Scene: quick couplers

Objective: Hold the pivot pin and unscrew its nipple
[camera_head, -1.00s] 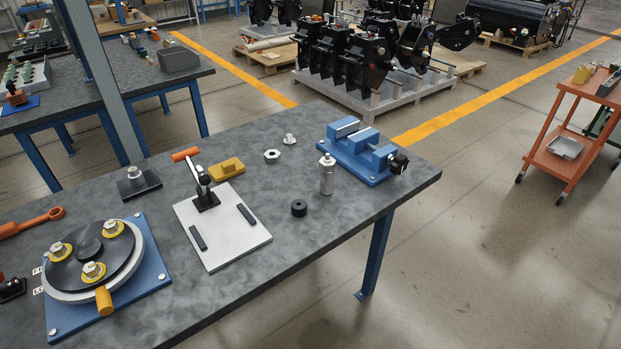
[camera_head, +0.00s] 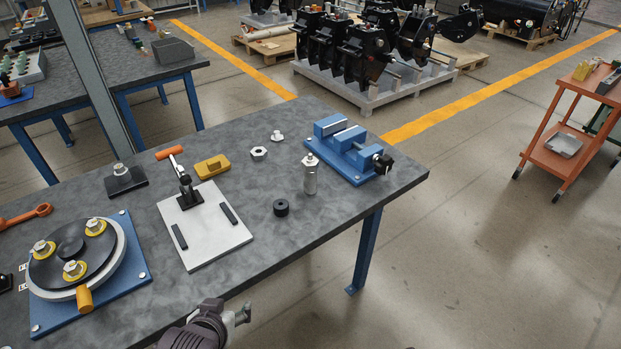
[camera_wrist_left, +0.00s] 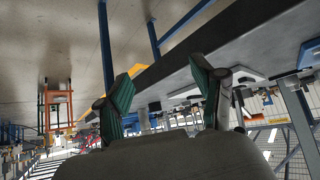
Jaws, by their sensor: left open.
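The pivot pin (camera_head: 310,180), a silvery metal cylinder, stands upright on the grey workbench, right of the clamp plate and just in front of the blue vise. A small hex-shaped nipple (camera_head: 310,159) tops it. My left gripper (camera_head: 242,314) shows at the bottom of the head view, off the front edge of the bench, well short of the pin. In the left wrist view its two green-padded fingers (camera_wrist_left: 159,77) are spread apart with nothing between them. The pin cannot be made out there. My right gripper is not in view.
The blue vise (camera_head: 352,150) sits at the bench's right end. A rotary fixture (camera_head: 112,265) stands left. The bench's front right is bare.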

